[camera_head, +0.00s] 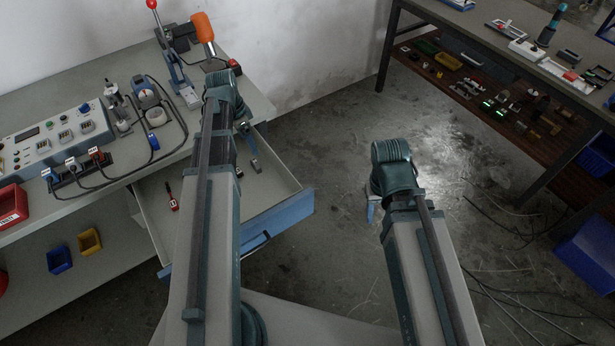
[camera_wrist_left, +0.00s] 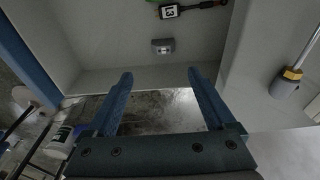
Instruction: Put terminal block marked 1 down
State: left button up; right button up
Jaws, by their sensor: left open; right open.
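A small grey block (camera_wrist_left: 163,46) lies on the floor of the open drawer in the left wrist view. No number can be read on it, so I cannot tell whether it is terminal block 1. It also appears in the head view (camera_head: 256,166). My left gripper (camera_wrist_left: 160,80) is open with nothing between its fingers, its tips pointing toward the block and apart from it. In the head view that gripper is mostly hidden behind its arm. My right gripper (camera_head: 371,208) is open and empty over bare floor, partly hidden by its wrist.
The drawer (camera_head: 285,214) is pulled out below the left bench. A dark item with a label reading 13 (camera_wrist_left: 170,12) lies beyond the block. A lever press (camera_head: 173,57) and a control box (camera_head: 48,138) stand on the bench. Shelving with parts is at right.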

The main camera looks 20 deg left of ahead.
pick_arm(q)
jog(key=s+d+n, duration=0.1)
jog(key=s+d, duration=0.4)
jog(key=d, duration=0.5)
jog(key=s+d+n+g+y, duration=0.1)
jog(key=s+d, duration=0.4)
jog(key=d, duration=0.5)
jog(key=s+d+n+y, duration=0.1)
jog(key=s+d, duration=0.3)
jog(key=d, duration=0.5)
jog(key=shift+s+d+n, duration=0.4)
jog(key=shift+n, duration=0.2)
notch_tip(320, 180, up, 5)
jog(key=p, duration=0.4)
jog(key=shift+f+p, duration=0.2)
jog(key=shift+p, duration=0.15)
